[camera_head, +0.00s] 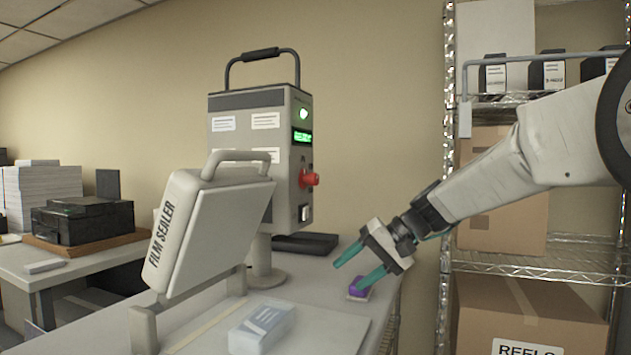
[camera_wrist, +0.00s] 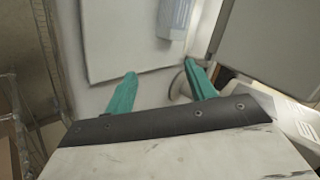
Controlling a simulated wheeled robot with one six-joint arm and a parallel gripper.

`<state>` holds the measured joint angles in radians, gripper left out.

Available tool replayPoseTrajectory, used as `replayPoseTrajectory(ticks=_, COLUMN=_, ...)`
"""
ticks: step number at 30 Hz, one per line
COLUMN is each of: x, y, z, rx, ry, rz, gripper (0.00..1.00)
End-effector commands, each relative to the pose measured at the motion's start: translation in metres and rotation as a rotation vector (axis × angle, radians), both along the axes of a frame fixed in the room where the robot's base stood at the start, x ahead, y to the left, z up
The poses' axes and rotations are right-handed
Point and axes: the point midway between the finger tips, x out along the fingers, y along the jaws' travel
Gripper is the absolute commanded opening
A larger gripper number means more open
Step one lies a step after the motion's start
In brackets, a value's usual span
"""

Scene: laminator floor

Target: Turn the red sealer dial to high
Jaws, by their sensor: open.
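The red sealer dial (camera_head: 309,179) sticks out from the right-hand face of a grey control box (camera_head: 247,140) on the film sealer, in the head view. It sits below a lit green display (camera_head: 302,137) and above a white switch. Its setting is too small to read. My gripper (camera_head: 358,273) is open and empty, to the right of and below the dial, clear of it, with teal fingers pointing down-left over the table. In the wrist view the two teal fingers (camera_wrist: 160,92) are spread with nothing between them. The dial does not show there.
A clear box (camera_head: 262,326) lies on the table front. The sealer's raised lid (camera_head: 207,228) stands left. A wire shelf with cartons (camera_head: 530,312) is at right.

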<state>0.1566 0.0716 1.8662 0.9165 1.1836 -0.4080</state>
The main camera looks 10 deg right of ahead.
Motion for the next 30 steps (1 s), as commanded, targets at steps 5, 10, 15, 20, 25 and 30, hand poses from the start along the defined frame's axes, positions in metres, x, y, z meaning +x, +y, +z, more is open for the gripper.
replayPoseTrajectory(ticks=5, x=0.128, y=-0.008, z=0.061, rx=0.256, ry=-0.315, rz=-0.051, gripper=0.55)
replayPoseTrajectory(ticks=10, x=0.178, y=-0.015, z=0.148, rx=0.385, ry=-0.640, rz=-0.078, gripper=0.55)
replayPoseTrajectory(ticks=15, x=0.183, y=-0.016, z=0.172, rx=0.385, ry=-0.779, rz=-0.072, gripper=0.55)
replayPoseTrajectory(ticks=20, x=0.192, y=-0.002, z=0.171, rx=0.376, ry=-0.788, rz=-0.062, gripper=0.55)
replayPoseTrajectory(ticks=25, x=0.208, y=0.021, z=0.171, rx=0.377, ry=-0.785, rz=-0.063, gripper=0.55)
replayPoseTrajectory(ticks=30, x=0.222, y=0.038, z=0.170, rx=0.376, ry=-0.786, rz=-0.064, gripper=0.55)
